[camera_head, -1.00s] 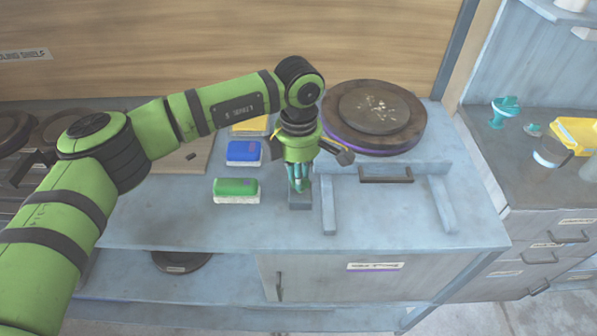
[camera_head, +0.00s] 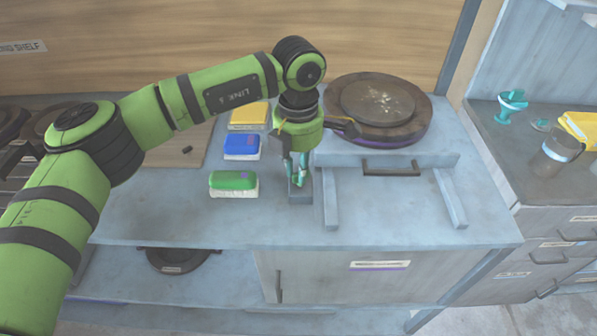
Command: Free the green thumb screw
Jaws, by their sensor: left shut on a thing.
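My left gripper (camera_head: 298,178) points down at a small grey block (camera_head: 300,195) on the bench top, in the head view. Its fingers are shut on a teal-green piece (camera_head: 300,170) directly above the block. This looks like the green thumb screw, but the fingers hide most of it. I cannot tell whether its lower end is still in the block. My right gripper is not in view.
Yellow (camera_head: 248,116), blue (camera_head: 241,147) and green (camera_head: 233,181) sponge-like blocks lie left of the gripper. A round brown plate press (camera_head: 415,135) stands behind right. A grey frame with a dark handle (camera_head: 390,167) is at the right. The bench front is clear.

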